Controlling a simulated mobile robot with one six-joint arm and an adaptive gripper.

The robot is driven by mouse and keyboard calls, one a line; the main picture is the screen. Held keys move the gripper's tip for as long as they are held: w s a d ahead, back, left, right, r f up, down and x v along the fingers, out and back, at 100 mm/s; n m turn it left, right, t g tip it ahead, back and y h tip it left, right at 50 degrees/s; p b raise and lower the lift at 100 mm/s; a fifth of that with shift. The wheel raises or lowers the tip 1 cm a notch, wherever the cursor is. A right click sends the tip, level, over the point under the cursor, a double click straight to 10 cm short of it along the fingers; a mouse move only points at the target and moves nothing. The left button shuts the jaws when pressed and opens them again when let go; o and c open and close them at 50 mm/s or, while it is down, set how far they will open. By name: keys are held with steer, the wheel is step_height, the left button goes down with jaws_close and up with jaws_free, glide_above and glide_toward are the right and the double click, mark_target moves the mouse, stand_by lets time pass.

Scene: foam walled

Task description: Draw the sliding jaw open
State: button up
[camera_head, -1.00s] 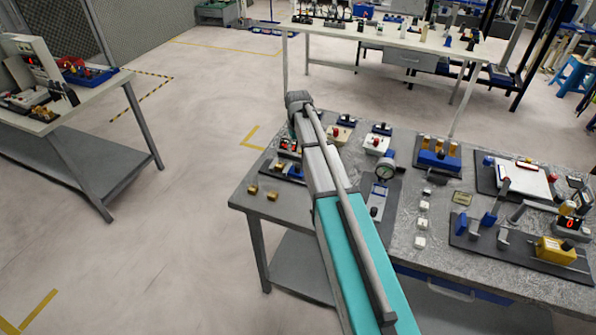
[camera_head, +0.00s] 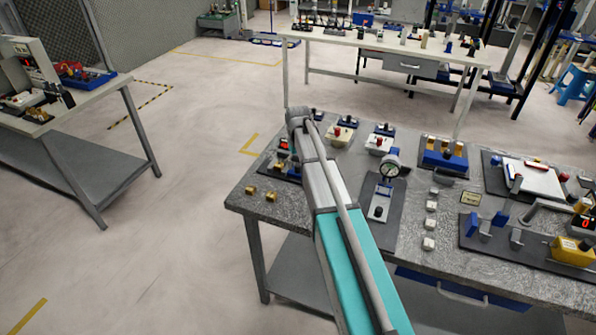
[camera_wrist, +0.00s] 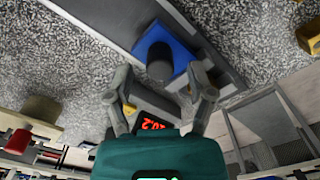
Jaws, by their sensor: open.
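In the wrist view, a blue block (camera_wrist: 178,45) with a black knob (camera_wrist: 160,62) sits on a dark grey base plate on the speckled bench top; it looks like the sliding jaw. My gripper (camera_wrist: 162,78) is open, its two grey fingers on either side just short of the knob. I cannot tell whether either finger touches it. A red digital display (camera_wrist: 152,125) shows between the fingers, partly hidden by the gripper body. In the head view, my arm hides the gripper and most of this device; its display (camera_head: 284,143) shows just left of the arm.
Two brass pieces (camera_head: 260,193) lie at the bench's left corner. A dial gauge (camera_head: 390,165) stands right of my arm, with several small devices beyond. A yellow block (camera_wrist: 310,38) lies at the wrist view's right edge. The floor left of the bench is clear.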

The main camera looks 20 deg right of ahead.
steer(key=shift+f+b, duration=0.55)
steer(key=shift+f, duration=0.2)
jaws_close()
